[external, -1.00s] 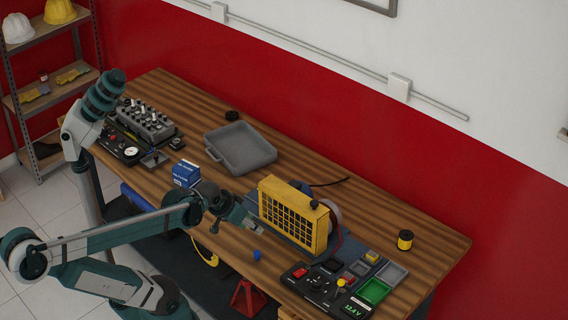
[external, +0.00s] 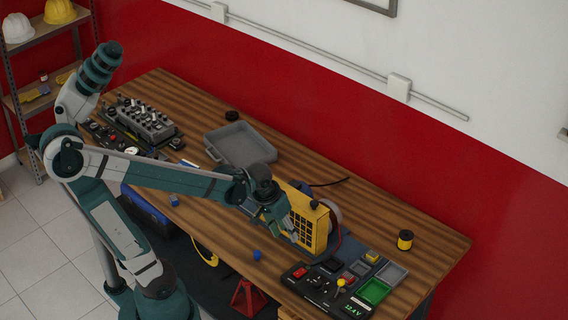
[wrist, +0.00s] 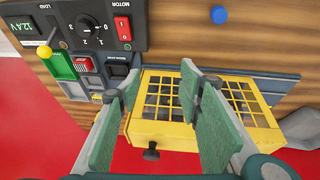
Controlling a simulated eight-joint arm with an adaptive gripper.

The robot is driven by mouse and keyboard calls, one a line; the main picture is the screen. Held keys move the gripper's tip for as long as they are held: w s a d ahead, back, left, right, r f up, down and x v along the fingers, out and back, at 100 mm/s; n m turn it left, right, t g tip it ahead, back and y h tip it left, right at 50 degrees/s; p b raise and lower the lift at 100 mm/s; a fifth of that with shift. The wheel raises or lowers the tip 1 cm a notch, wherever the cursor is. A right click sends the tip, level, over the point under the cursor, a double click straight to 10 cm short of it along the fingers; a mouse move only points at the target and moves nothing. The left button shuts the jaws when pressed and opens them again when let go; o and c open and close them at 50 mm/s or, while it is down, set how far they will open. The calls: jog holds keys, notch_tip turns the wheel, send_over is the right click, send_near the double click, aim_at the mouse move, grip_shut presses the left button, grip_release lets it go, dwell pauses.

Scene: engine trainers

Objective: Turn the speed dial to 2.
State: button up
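The speed dial (wrist: 86,27) is a round black knob with white numerals around it, on the black control panel (wrist: 58,12) at the upper left of the wrist view. I cannot tell which number it points to. The panel also shows in the external view (external: 300,284), at the front of the bench's right part. My gripper (wrist: 160,78) is open and empty, its green-padded fingers apart over the yellow grille. In the external view it hangs in front of the yellow guard (external: 309,228), left of and above the panel. It is apart from the dial.
Beside the dial are a red rocker switch (wrist: 123,29) and a yellow-knobbed lever (wrist: 44,51). Coloured trays, including a green one (external: 374,291), lie behind the panel. A grey tray (external: 240,146) is further left.

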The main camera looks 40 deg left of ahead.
jog(key=d+g+p, duration=0.2)
jog(key=d+p, duration=0.3)
jog(key=d, duration=0.4)
jog(key=g+p, duration=0.1)
jog(key=p, duration=0.3)
send_near(318, 286)
jog(key=shift+w+y, duration=0.4)
jog(key=shift+w, duration=0.1)
jog(key=shift+s+d+f+g+p, duration=0.2)
jog(key=shift+d+f+g+p, duration=0.1)
jog(key=shift+d+p, duration=0.2)
jog(key=shift+s, duration=0.1)
jog(key=shift+f, duration=0.2)
jog(key=shift+f+b, duration=0.5)
jog(key=shift+f, duration=3.25)
jog(key=c, duration=0.9)
